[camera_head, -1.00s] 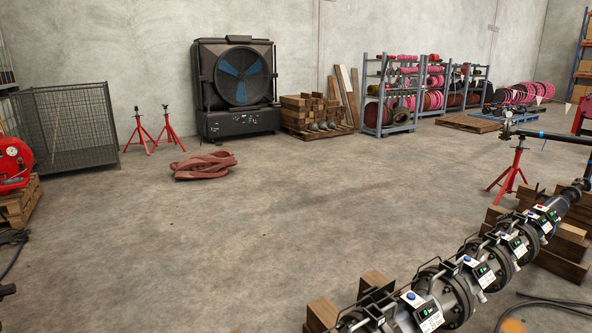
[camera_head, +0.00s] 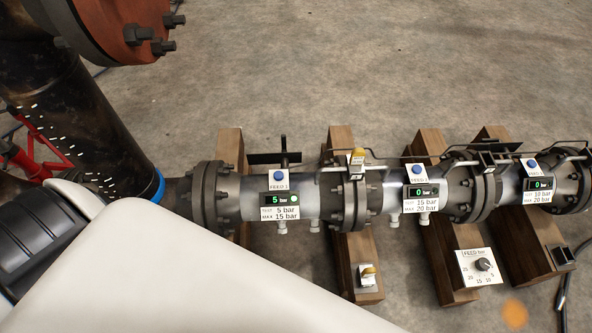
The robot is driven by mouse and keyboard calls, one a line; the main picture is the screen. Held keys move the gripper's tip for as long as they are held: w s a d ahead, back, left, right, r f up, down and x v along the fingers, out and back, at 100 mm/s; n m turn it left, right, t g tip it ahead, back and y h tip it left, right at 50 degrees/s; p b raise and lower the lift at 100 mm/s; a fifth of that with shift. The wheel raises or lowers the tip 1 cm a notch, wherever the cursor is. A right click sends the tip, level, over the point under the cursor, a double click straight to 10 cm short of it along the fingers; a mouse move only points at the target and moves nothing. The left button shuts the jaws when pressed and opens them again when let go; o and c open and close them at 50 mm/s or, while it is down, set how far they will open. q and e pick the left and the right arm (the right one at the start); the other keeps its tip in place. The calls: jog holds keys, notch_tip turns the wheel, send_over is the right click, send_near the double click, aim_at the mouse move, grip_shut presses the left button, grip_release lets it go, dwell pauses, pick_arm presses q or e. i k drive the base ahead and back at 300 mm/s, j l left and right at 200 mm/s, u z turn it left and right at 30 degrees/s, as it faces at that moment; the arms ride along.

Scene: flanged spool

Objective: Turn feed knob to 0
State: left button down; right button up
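The feed knob (camera_head: 483,264) is a small dark round knob on a white plate marked "FEED bar" with a number scale around it. The plate sits on a wooden block below the pipe spool at the lower right. The knob is too small to tell exactly where it points. Above it, the flanged spool (camera_head: 398,193) carries several displays. The middle display (camera_head: 422,191) and the right display (camera_head: 540,185) read 0 bar. Neither of my grippers shows.
A white part, likely mine, fills the lower left. A dark pipe with a blue band (camera_head: 154,187) and a rusty flange (camera_head: 125,25) stand at the left. A cable (camera_head: 564,290) runs at the right. Floor behind the spool is clear.

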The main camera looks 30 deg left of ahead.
aim_at(482, 264)
jog(key=z, duration=1.15)
